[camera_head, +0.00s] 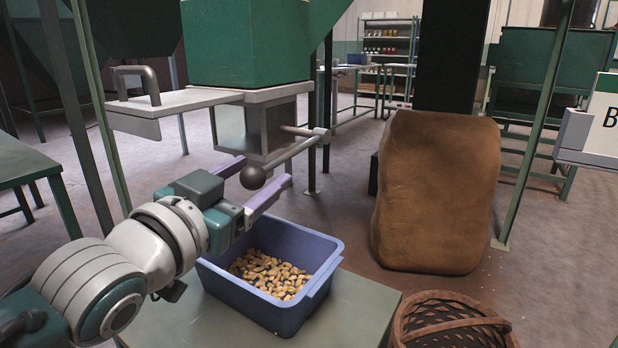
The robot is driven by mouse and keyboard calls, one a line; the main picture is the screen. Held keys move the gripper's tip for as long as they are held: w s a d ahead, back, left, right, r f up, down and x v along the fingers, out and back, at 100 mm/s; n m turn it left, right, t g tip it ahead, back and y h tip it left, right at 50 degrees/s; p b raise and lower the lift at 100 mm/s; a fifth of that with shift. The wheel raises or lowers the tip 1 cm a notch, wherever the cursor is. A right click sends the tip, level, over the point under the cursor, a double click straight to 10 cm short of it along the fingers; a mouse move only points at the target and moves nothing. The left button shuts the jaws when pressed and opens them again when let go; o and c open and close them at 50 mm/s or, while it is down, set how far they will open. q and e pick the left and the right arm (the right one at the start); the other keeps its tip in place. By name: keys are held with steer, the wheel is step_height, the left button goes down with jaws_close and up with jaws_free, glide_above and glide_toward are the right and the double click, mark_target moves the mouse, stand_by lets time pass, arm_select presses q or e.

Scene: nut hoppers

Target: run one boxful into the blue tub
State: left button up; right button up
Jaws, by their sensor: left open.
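The blue tub (236,290) stands on a green-topped stand below the hopper, with a layer of nuts (268,274) on its floor. Above it is a green hopper (245,45) with a grey metal box (262,128) under its plate. A flat slide plate with a dark grip handle (137,84) sticks out to the left. A lever (298,150) with a dark ball knob (253,177) reaches toward me from the box. My left gripper (263,172) is open, its lilac fingers on either side of the knob; contact is unclear. My right gripper is out of view.
A large brown sack (437,190) stands right of the tub, with a wicker basket (452,322) in front of it. Green posts and a sign (602,125) stand at the right. A green table (25,160) is at the left. Floor is clear at the far right.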

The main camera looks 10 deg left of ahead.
arm_select(q)
jaws_close()
stand_by(0.5)
stand_by(0.8)
